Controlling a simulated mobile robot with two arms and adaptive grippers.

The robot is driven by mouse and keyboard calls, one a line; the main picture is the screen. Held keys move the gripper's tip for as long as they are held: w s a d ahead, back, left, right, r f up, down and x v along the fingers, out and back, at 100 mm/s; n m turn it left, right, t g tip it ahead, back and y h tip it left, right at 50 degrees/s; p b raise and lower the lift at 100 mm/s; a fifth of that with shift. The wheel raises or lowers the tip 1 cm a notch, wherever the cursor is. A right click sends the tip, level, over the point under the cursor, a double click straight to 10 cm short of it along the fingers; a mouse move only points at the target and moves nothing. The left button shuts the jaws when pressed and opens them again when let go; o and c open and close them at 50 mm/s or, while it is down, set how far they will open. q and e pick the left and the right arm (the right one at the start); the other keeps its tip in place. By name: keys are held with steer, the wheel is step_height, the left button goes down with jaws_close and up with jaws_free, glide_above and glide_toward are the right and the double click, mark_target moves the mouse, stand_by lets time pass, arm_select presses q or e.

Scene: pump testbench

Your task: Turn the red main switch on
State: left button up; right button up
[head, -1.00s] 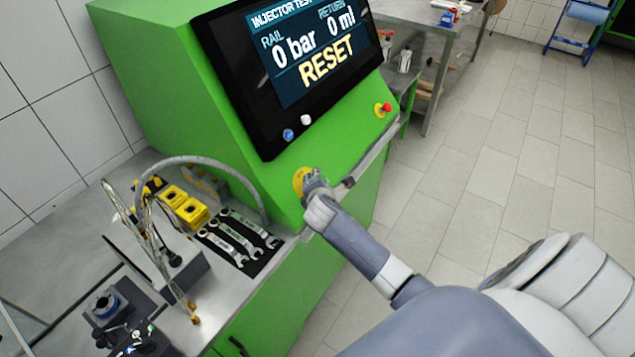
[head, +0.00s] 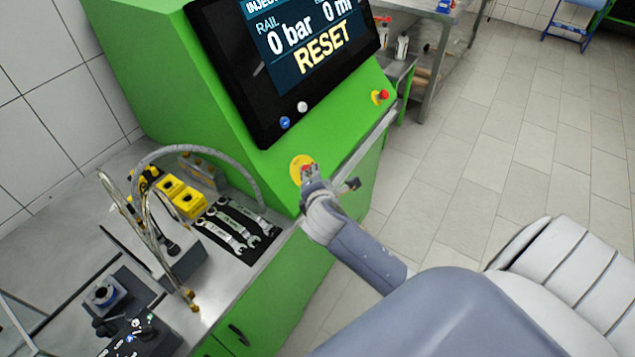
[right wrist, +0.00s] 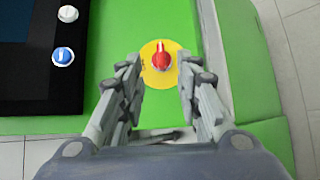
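The red main switch (right wrist: 161,61) is a red rotary knob on a round yellow plate on the green front panel of the testbench. In the right wrist view it lies ahead between my right gripper's fingers (right wrist: 158,85), which are open and apart on either side. In the head view the yellow plate (head: 297,164) is partly hidden by my right gripper (head: 308,172), and a bit of the red knob shows beside the fingers. I cannot tell whether the fingers touch the knob. My left gripper is not in view.
A screen (head: 290,60) reads RESET above the panel. A white knob (head: 302,107) and a blue knob (head: 285,122) sit below it. A red emergency button (head: 383,95) is on the right. Wrenches (head: 235,228) and a grey hose (head: 215,153) are on the bench at left.

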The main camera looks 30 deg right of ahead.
steer(key=shift+v, duration=1.25)
steer(key=s+a+f+m+g+y, duration=0.2)
steer(key=s+a+m, duration=0.2)
steer(key=s+m, duration=0.3)
steer(key=s+a+f+m+g+y, duration=0.2)
steer(key=s+a+f+m+g, duration=0.15)
steer(key=s, duration=0.55)
steer(key=s+a+f+m+g+y, duration=0.1)
steer(key=s+a+m+g+y, duration=0.1)
steer(key=s+a+m, duration=0.35)
steer(key=s+d+f+b, duration=0.15)
steer(key=f+b, duration=0.25)
steer(key=f, duration=1.3)
steer(key=s+f+b, duration=0.3)
steer(key=f+b, duration=0.1)
steer(key=f, duration=1.2)
steer(key=s+d+f+g+b, duration=0.1)
steer(key=s+f+b, duration=0.2)
steer(key=s+f, duration=0.5)
steer(key=s+d+f+g+b, duration=0.1)
steer(key=s+d+f+b, duration=0.1)
steer(key=s+f, duration=0.6)
step_height(320, 180, down, 7)
steer(key=shift+s+f+b, duration=0.2)
steer(key=shift+s+b, duration=0.15)
steer(key=shift+b, duration=0.4)
